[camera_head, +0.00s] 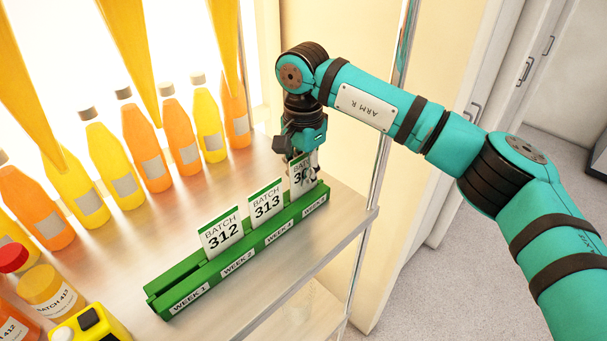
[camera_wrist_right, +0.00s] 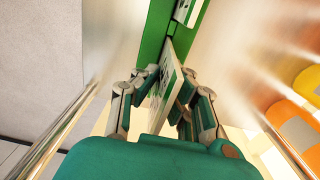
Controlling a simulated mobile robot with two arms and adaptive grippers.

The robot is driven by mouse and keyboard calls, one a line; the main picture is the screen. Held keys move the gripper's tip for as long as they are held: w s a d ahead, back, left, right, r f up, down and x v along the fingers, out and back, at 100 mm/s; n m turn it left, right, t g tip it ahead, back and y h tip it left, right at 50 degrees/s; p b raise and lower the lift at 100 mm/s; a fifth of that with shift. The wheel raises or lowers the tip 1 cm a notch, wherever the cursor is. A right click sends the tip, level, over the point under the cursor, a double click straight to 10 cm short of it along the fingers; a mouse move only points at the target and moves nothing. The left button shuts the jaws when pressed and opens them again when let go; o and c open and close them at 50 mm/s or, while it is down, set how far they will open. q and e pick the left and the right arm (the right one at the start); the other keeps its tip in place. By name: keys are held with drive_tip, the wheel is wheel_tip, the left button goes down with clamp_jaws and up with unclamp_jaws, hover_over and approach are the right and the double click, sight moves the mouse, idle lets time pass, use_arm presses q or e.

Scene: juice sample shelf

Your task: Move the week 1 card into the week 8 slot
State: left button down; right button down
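A green card rack (camera_head: 215,268) stands on the shelf, its front slots labelled WEEK 1, WEEK 2, WEEK 4 and a far-end label too small to read surely. The near WEEK 1 slot is empty. The BATCH 312 card (camera_head: 222,235) stands at WEEK 2 and the BATCH 313 card (camera_head: 266,204) at WEEK 4. My right gripper (camera_head: 306,168) is at the rack's far end, its fingers closed around a third card (camera_head: 298,178) reading "30" and a hidden digit. In the wrist view this card (camera_wrist_right: 165,85) is between the fingertips, over the rack (camera_wrist_right: 153,30); its bottom edge is hidden. My left gripper is not in view.
Orange and yellow juice bottles (camera_head: 147,145) line the back of the shelf. Jars (camera_head: 48,291) and a yellow device (camera_head: 92,326) stand at the near left. A metal post (camera_head: 378,165) rises at the shelf's right edge, close to my right arm.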

drive_tip(key=shift+f+b, duration=0.65)
drive_tip(key=shift+f, duration=0.1)
drive_tip(key=c, duration=1.4)
unclamp_jaws()
